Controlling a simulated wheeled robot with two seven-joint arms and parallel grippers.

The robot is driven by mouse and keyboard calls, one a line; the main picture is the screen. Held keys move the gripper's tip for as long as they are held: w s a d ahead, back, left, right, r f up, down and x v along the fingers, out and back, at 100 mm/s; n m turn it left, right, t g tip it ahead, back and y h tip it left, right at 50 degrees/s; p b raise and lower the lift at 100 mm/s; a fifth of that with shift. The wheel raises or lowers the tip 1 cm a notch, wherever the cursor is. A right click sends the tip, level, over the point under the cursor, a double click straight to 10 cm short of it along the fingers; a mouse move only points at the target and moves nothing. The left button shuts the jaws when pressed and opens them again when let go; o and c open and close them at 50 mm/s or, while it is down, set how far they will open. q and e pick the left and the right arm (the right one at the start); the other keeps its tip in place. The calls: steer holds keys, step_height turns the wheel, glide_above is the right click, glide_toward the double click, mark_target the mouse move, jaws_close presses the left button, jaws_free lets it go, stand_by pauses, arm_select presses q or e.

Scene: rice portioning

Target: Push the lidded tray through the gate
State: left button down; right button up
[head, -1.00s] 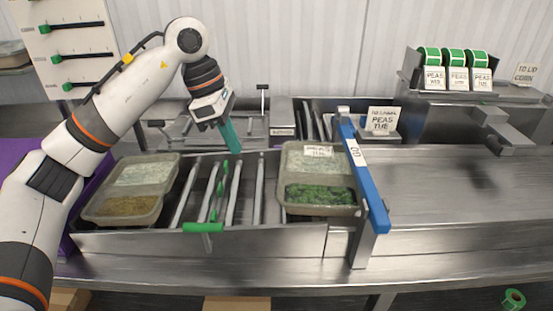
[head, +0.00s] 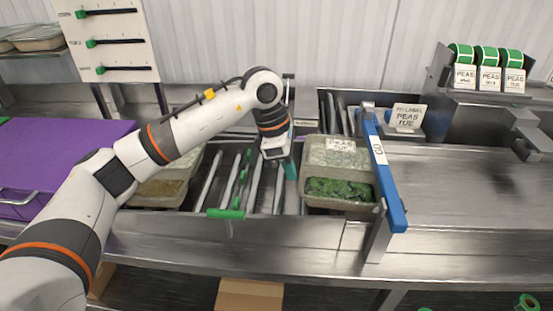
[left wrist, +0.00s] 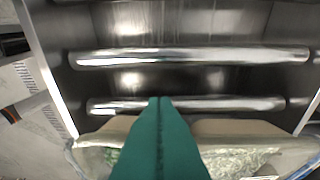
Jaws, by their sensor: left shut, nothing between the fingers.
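The gate (head: 385,170) is a blue bar marked GO, just right of the tray. My left gripper (head: 291,170) is shut and empty, its teal fingers pointing down close to the tray's left side. In the left wrist view the shut fingers (left wrist: 158,130) overlap the tray's edge (left wrist: 240,130); I cannot tell whether they touch it. My right gripper is not in view.
A second tray (head: 150,203) on the left is partly hidden by my arm. A green handle (head: 226,213) stands at the front of the rollers (head: 253,188). Right of the gate the steel counter (head: 460,190) is clear. Label rolls (head: 487,55) sit at the back right.

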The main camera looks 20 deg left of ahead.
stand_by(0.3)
arm_select(q)
steer(key=shift+w+d+f+b, duration=0.1)
steer(key=shift+w+d+b, duration=0.15)
steer(key=shift+d+b, duration=0.55)
steer(key=shift+w+d+p, duration=0.1)
steer(key=shift+d+p, duration=0.2)
steer(key=shift+p, duration=0.05)
steer(key=shift+a, duration=0.1)
